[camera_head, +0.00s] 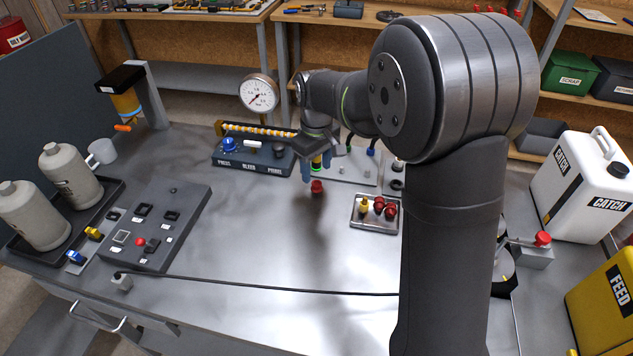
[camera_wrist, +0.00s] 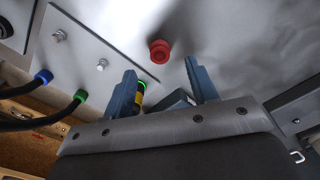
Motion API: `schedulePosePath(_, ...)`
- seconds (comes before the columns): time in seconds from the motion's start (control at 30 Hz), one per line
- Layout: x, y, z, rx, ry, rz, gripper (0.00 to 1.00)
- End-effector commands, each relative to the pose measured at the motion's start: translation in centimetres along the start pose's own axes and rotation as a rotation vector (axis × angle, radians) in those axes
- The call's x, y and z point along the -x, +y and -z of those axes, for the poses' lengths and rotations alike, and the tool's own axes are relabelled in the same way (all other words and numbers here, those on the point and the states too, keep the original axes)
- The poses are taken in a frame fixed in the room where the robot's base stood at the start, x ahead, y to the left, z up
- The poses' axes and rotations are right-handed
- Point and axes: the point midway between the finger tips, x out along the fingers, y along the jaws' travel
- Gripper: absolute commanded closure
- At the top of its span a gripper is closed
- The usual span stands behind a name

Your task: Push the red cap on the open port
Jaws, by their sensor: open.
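A small red cap (camera_head: 317,187) sits on the bare metal bench, apart from the port plate. In the wrist view the red cap (camera_wrist: 160,51) shows ahead of the two fingers and between their lines, not gripped. My gripper (camera_head: 317,167) is open above and just behind the cap; its blue fingers also show in the wrist view (camera_wrist: 163,86). A light metal port plate (camera_head: 352,165) stands behind and right of it, with a blue and a green hose fitting and bare metal studs (camera_wrist: 102,65). I cannot tell which port is the open one. A yellow-green piece shows by one finger.
A small tray (camera_head: 357,221) at right holds red caps and a yellow one. A control box (camera_head: 240,158) and pressure gauge (camera_head: 259,94) stand behind. A switch panel (camera_head: 150,250) is at left. A dark cable crosses the front. The bench middle is clear.

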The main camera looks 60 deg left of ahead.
Motion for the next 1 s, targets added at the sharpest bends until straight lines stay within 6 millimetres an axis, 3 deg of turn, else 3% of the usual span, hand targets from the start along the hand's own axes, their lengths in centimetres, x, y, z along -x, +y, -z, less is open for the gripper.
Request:
schedulePosePath(0.1,-2.4,0.0,-0.1,0.000,-0.004,0.002,0.47)
schedulePosePath(0.3,-5.0,0.0,-0.1,0.000,-0.003,0.002,0.47)
schedulePosePath(0.73,-6.0,0.0,0.0,0.000,0.000,0.000,0.47)
schedulePosePath(0.77,-6.0,0.0,0.0,0.000,0.000,0.000,0.49)
schedulePosePath(1.0,-6.0,0.0,0.0,0.000,0.000,0.000,0.94)
